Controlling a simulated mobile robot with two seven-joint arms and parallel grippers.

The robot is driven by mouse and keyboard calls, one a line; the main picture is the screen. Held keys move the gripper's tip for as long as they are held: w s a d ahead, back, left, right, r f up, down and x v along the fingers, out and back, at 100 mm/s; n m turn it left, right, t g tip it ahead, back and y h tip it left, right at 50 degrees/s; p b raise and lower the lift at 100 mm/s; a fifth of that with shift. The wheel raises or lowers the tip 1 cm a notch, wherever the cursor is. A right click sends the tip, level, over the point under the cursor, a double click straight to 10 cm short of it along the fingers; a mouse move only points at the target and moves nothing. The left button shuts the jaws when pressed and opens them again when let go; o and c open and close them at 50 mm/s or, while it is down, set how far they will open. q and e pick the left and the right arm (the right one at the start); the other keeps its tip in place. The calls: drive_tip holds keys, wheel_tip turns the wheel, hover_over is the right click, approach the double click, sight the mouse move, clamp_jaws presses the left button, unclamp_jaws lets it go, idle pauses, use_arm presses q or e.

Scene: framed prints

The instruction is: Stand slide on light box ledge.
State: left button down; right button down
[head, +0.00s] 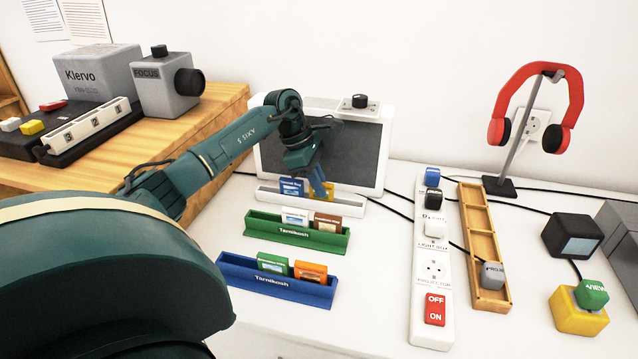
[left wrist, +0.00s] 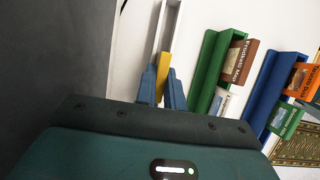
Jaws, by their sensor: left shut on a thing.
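The light box (head: 322,148) stands at the back with a dark grey screen in a white frame; its white ledge (head: 345,206) runs along the front. My left gripper (head: 318,184) is over the ledge, shut on a yellow slide (head: 328,190). In the left wrist view the yellow slide (left wrist: 163,75) is edge-on between the two blue fingers. I cannot tell whether it touches the ledge. A blue slide (head: 293,187) stands upright on the ledge, left of the yellow one; the gripper body hides it in the left wrist view. My right gripper is out of view.
A green rack (head: 280,231) holds a white-labelled and a brown slide; a blue rack (head: 270,287) in front holds a green and an orange one. A power strip (head: 425,270), wooden tray (head: 472,220) and headphone stand (head: 500,187) are at the right. Cables cross the table.

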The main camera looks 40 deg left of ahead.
use_arm(q)
drive_tip(key=shift+f, duration=0.2)
drive_tip(key=c, duration=1.5)
unclamp_jaws()
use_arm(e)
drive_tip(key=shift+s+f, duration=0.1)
use_arm(q)
drive_tip(key=shift+r, duration=0.1)
drive_tip(key=shift+r, duration=0.25)
drive_tip(key=p+v, duration=0.1)
drive_tip(key=v, duration=1)
drive_tip(key=shift+r, duration=0.4)
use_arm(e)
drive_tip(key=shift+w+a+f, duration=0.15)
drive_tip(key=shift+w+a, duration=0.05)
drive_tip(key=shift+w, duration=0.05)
use_arm(q)
drive_tip(key=shift+a, duration=0.15)
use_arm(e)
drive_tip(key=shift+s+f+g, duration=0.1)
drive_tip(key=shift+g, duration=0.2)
